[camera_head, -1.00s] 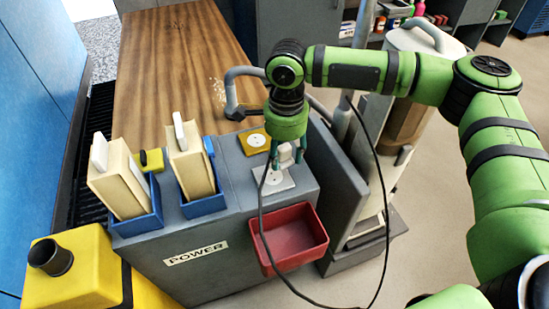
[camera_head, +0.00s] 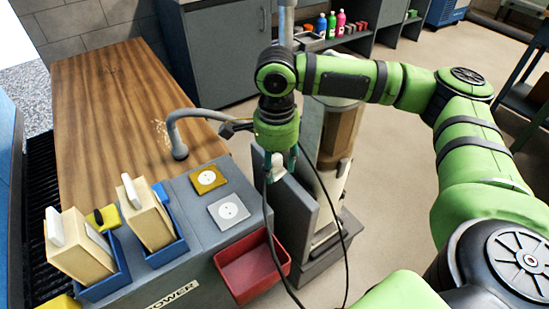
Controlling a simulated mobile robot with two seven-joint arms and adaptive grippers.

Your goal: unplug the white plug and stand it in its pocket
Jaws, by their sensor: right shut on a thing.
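My right gripper (camera_head: 278,162) is raised to the right of the grey power box, beyond its edge. It is shut on the white plug (camera_head: 277,163), which is mostly hidden between the fingers. A black cable (camera_head: 266,205) hangs down from there. The white socket plate (camera_head: 228,211) on the box top is empty, and the yellow socket plate (camera_head: 208,179) behind it is empty too. A red open bin (camera_head: 250,268) hangs on the front of the box and looks empty. I cannot tell which holder is the plug's pocket. My left gripper is not in view.
Two blue holders with cream blocks (camera_head: 80,255) (camera_head: 146,215) stand on the box at left, with a small yellow and black piece (camera_head: 103,216) between. A grey bent pipe (camera_head: 182,130) rises by the wooden table (camera_head: 110,100). A column stands behind the gripper.

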